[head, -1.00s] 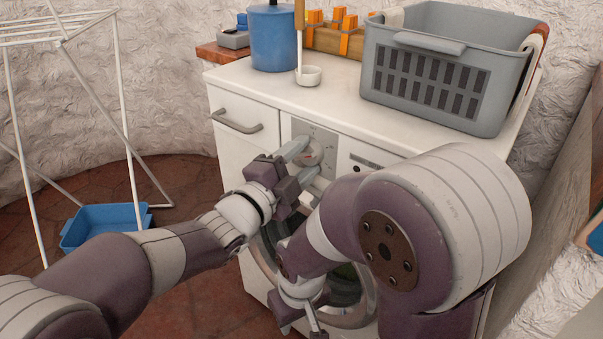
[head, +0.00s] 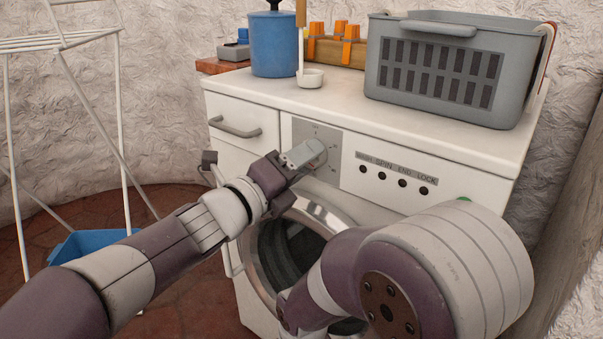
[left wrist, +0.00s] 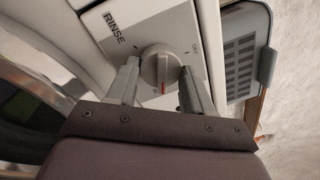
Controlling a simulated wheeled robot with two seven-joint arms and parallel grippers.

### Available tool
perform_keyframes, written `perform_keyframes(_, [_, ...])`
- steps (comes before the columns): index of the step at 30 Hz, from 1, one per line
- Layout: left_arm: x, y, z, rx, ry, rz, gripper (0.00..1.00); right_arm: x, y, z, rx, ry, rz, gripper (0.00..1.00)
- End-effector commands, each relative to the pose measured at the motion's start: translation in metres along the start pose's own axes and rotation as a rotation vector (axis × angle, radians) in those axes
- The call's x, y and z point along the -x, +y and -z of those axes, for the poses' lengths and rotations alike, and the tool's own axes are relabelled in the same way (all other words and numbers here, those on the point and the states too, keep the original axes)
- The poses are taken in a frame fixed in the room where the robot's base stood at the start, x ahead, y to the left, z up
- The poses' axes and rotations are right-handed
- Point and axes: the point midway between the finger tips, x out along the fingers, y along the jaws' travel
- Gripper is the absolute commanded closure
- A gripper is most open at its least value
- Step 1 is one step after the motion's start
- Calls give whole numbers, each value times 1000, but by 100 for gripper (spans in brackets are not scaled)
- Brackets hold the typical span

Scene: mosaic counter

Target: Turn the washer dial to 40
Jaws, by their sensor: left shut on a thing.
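The washer's dial (left wrist: 160,68) is a round, light-coloured knob with a raised grip bar and a red mark, which points toward the bottom of the left wrist view. It sits on a grey plate (left wrist: 150,30) with the word RINSE and other small print; I cannot read a 40. My left gripper (left wrist: 160,82) is shut on the dial, one finger on each side. In the head view the left gripper (head: 311,155) covers the dial on the washer front (head: 345,182). My right arm is low in front of the washer, its gripper out of sight.
A drying rack (head: 125,150) stands at left.

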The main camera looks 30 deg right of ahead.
Motion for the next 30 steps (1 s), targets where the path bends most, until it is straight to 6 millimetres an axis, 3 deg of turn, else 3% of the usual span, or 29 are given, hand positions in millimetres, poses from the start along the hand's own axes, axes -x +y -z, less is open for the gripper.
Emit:
perform_keyframes(9, [0,2,0,-129,12,1,80,-12,0,-2,0,0,0,56])
perform_keyframes(27, [0,0,0,-162,15,2,80,-14,0,-2,0,0,0,56])
perform_keyframes(28, [0,0,0,-162,15,2,39,-14,0,-2,0,0,0,56])
perform_keyframes(30, [0,0,0,-161,15,2,24,-14,0,-2,0,0,0,56])
